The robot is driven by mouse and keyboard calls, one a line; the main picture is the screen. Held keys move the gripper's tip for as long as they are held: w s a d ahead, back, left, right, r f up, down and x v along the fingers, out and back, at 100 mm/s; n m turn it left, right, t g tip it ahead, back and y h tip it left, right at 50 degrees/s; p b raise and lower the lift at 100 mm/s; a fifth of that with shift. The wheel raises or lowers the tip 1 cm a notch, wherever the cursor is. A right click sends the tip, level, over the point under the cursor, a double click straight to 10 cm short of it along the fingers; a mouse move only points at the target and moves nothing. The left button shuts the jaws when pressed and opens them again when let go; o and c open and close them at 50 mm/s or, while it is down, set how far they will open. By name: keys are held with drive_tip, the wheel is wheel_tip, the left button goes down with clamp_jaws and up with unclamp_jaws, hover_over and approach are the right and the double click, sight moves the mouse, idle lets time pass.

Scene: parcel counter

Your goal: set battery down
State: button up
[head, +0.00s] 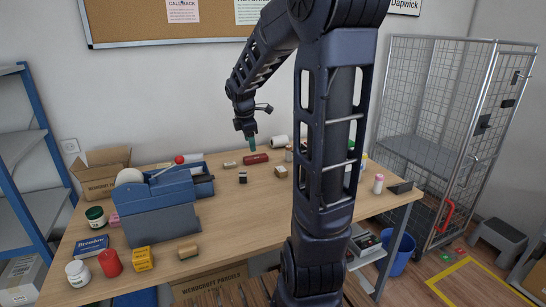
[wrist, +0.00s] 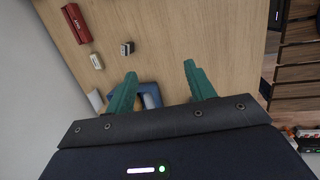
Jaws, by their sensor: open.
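A small dark upright block (head: 243,177), which looks like the battery, stands on the wooden table (head: 225,225) near its middle. It also shows in the wrist view (wrist: 127,48), beyond the left fingertip and apart from it. My gripper (head: 252,143) hangs above the back part of the table with its teal fingers pointing down. In the wrist view my gripper (wrist: 159,68) has its fingers spread wide, with only bare wood and part of a blue object between them. It holds nothing.
A red box (head: 255,159) and a small beige piece (head: 230,164) lie near the block. A brownish block (head: 281,171) lies to the right. The front middle of the table is clear.

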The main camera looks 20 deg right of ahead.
drive_tip(key=s+r+m+t+y, duration=0.1)
drive_tip(key=s+r+m, duration=0.1)
drive_tip(key=s+m, duration=0.6)
drive_tip(key=s+r+m+t, duration=0.1)
drive_tip(key=s+r+m, duration=0.1)
drive_tip(key=s+m, duration=0.7)
drive_tip(key=s, duration=0.6)
drive_tip(key=shift+s+a+y, duration=0.2)
drive_tip(key=shift+s+y, duration=0.1)
drive_tip(key=shift+y, duration=0.1)
drive_tip(key=shift+r, duration=0.1)
idle(5.2)
